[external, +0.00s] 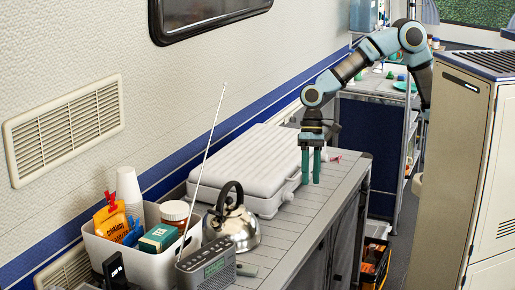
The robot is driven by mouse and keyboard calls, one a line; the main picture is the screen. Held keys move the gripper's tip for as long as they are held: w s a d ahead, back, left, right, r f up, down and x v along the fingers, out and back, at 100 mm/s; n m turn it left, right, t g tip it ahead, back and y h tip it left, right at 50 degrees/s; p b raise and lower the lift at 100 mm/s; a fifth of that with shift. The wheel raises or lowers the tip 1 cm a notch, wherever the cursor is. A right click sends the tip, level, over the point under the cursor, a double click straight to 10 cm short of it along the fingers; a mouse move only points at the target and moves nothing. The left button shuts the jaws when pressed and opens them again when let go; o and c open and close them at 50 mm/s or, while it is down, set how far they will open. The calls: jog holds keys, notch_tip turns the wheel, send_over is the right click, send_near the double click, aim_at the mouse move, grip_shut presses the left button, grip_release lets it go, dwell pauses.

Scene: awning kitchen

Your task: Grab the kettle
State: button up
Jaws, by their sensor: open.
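The kettle (234,222) is shiny metal with a dark arched handle. It stands upright on the slatted counter (303,226), behind the radio and to the right of the white bin. My gripper (311,181) has green fingers that point down. It is open and empty, with a gap between the fingers. It is to the right of the kettle and farther back, by the right end of the white case, clearly apart from the kettle. The kettle's lower left part is hidden by the radio and the bin.
A grey radio (206,265) with a tall antenna stands just in front of the kettle. A white bin (143,262) holds cups, packets and a jar. A closed white case (249,166) lies behind the kettle. The counter right of the kettle is clear. A beige cabinet (444,170) stands at right.

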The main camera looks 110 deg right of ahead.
jog(key=w+d+r+m+t+y, duration=0.2)
jog(key=w+d+m+t+y, duration=0.15)
jog(key=w+d+m, duration=0.45)
jog(key=w+d+r+m+t+y, duration=0.1)
jog(key=w+d+m+t+y, duration=0.1)
jog(key=w+d+m+t, duration=0.65)
jog(key=n+g+p, duration=0.1)
jog(key=g, duration=0.3)
send_near(229, 186)
jog(key=shift+n, duration=0.25)
jog(key=w+f, duration=0.1)
jog(key=w+a+f+p, duration=0.1)
jog(key=shift+w+a+f, duration=0.35)
jog(key=shift+f, duration=0.05)
jog(key=p+x, duration=0.2)
jog(key=x, duration=0.1)
jog(key=p+x, duration=0.1)
jog(key=shift+w+a+r, duration=0.2)
jog(key=shift+w+a, duration=0.1)
jog(key=shift+w+a+f, duration=0.2)
jog(key=shift+c, duration=0.2)
grip_shut()
